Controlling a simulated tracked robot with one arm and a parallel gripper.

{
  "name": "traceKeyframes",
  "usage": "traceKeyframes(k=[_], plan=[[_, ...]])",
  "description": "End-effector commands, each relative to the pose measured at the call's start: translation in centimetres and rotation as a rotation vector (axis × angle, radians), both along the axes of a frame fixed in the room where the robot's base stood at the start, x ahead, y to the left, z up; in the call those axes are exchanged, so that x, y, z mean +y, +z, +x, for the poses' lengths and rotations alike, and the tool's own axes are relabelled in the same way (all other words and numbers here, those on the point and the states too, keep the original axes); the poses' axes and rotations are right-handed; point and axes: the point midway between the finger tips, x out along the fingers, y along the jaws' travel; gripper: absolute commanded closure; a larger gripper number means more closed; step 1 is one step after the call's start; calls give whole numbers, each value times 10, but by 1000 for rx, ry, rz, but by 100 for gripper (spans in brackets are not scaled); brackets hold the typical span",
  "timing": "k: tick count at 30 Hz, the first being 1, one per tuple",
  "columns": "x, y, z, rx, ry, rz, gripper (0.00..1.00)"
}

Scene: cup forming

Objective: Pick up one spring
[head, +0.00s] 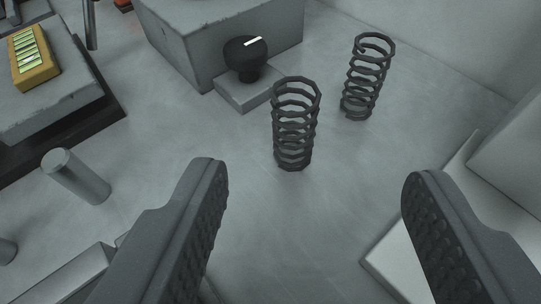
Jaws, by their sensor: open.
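Two dark grey coil springs stand upright on the grey surface in the head view. The nearer spring (295,124) stands near the middle of the picture, a little above the gap between my fingers. The farther spring (366,77) stands behind it to the right, apart from it. My gripper (315,180) is open and empty, with one textured finger at the lower left and the other at the lower right. Both springs are beyond the fingertips, and neither finger touches them.
A black knob (246,60) on a small grey block stands close behind-left of the nearer spring, before a large grey box (205,35). A metal cylinder (75,177) stands at left. A pale block (405,255) lies at right under the right finger. Floor between is clear.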

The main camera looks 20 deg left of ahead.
Motion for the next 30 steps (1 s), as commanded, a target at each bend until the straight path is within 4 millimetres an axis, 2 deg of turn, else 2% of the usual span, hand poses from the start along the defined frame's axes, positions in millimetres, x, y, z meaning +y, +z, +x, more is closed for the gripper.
traceKeyframes(k=[13, 23, 30], plan=[[12, -25, 60, -5, -1, -1, 45], [16, -34, 78, 0, -1, 1, 45], [29, -47, 100, 0, 0, 0, 45]])
